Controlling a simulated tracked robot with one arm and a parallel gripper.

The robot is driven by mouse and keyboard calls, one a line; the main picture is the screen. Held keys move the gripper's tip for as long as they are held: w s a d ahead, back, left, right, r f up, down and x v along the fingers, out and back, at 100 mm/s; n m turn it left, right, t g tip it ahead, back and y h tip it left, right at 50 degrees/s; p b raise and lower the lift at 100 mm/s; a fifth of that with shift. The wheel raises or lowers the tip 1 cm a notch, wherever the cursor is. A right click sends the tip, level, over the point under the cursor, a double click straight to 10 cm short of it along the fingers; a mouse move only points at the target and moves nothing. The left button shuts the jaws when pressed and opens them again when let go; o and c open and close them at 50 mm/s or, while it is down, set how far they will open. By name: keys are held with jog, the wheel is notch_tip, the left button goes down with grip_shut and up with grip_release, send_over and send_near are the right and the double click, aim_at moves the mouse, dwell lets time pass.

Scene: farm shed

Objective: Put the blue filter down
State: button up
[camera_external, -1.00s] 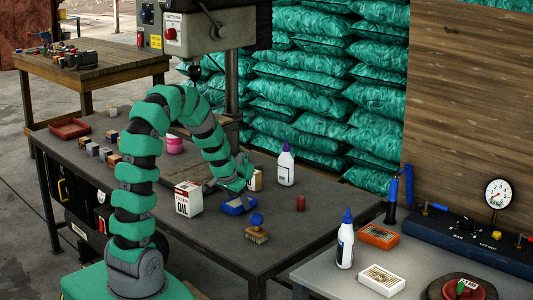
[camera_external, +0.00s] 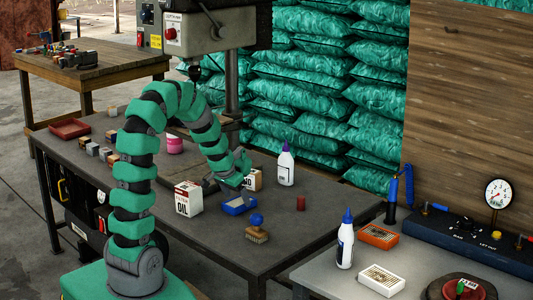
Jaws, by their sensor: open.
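The blue filter (camera_external: 238,206) lies flat on the dark table (camera_external: 275,235), between the white and red oil carton and the brush with a blue knob. My gripper (camera_external: 236,184) is just above the filter and a little behind it, with its jaws open and empty. A small gap shows between the gripper and the filter. The fingertips are small and partly hidden by the gripper body.
Near the filter stand the oil carton (camera_external: 188,198), a blue-knobbed brush (camera_external: 256,230), a red cylinder (camera_external: 301,202), a tan box (camera_external: 256,180) and a white bottle (camera_external: 286,167). The table's front edge is close. Free table lies right of the brush.

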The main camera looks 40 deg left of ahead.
jog(key=p+v, duration=0.2)
jog(key=v, duration=0.7)
jog(key=shift+r, duration=0.35)
jog(key=shift+s, duration=0.15)
notch_tip(320, 180, up, 9)
jog(key=t, duration=0.2)
send_over(240, 204)
jog(key=w+d+r+t, duration=0.2)
jog(key=d+r+t, duration=0.1)
jog(key=r, duration=1.2)
jog(key=s+d+r+t, duration=0.2)
jog(key=r, duration=0.6)
jog(key=s+d+r+t, duration=0.2)
jog(key=s+r, duration=0.1)
jog(key=r, duration=0.6)
jog(key=s+d+r+t, duration=0.1)
jog(key=s+d+r, duration=0.1)
jog(key=r, duration=0.6)
jog(key=shift+s+r+t, duration=0.15)
jog(key=shift+s+t, duration=0.15)
jog(key=shift+t, duration=0.1)
